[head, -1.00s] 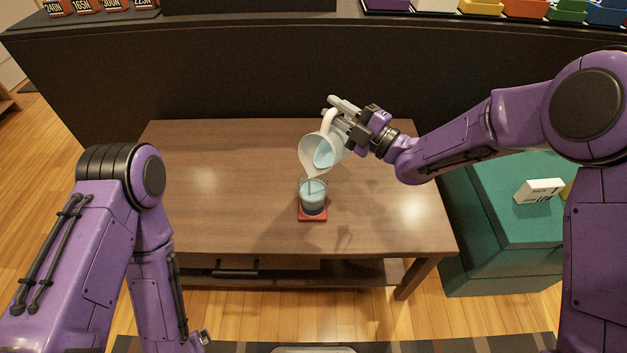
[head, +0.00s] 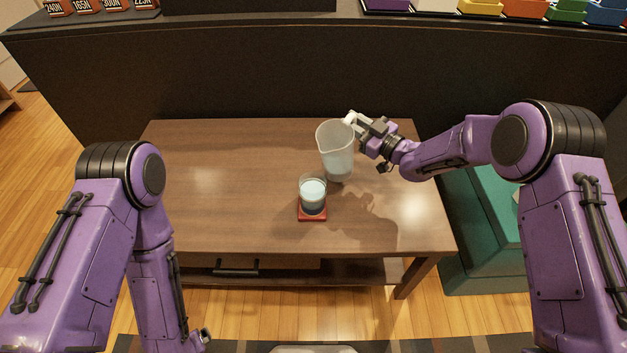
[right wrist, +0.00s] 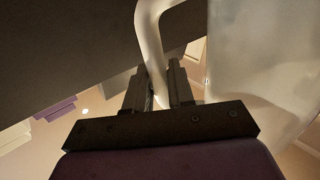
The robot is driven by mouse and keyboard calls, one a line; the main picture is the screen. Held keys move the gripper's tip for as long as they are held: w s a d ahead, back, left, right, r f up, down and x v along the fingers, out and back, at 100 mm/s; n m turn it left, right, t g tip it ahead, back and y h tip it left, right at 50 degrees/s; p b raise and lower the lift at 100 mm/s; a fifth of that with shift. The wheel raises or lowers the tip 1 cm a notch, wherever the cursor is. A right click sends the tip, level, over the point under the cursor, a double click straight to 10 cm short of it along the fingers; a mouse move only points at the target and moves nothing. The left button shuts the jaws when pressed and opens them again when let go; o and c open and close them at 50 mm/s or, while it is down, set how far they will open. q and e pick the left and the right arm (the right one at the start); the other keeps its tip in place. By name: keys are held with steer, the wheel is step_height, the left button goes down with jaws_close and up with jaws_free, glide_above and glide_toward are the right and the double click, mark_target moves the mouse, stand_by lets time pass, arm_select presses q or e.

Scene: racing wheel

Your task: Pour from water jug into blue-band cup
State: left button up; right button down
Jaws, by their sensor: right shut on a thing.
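The water jug (head: 337,150) is a translucent, frosted pitcher, nearly upright, behind and slightly right of the cup. My right gripper (head: 358,124) is shut on its white handle; the right wrist view shows the handle (right wrist: 149,45) between the fingers (right wrist: 163,88) and the jug body (right wrist: 255,60) at right.
The brown wooden table (head: 215,175) is clear on its left side. A dark counter (head: 240,85) stands behind it, with coloured bins (head: 480,7) on top. A teal block-shaped seat (head: 480,260) is at the right of the table.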

steer(key=f+m, duration=0.1)
steer(key=w+f+m, duration=0.1)
steer(key=shift+w+d+f+m, duration=0.15)
steer(key=shift+d+m, duration=0.15)
steer(key=shift+d, duration=0.1)
step_height(320, 180, up, 5)
steer(key=p, duration=0.3)
steer(key=shift+p, duration=0.3)
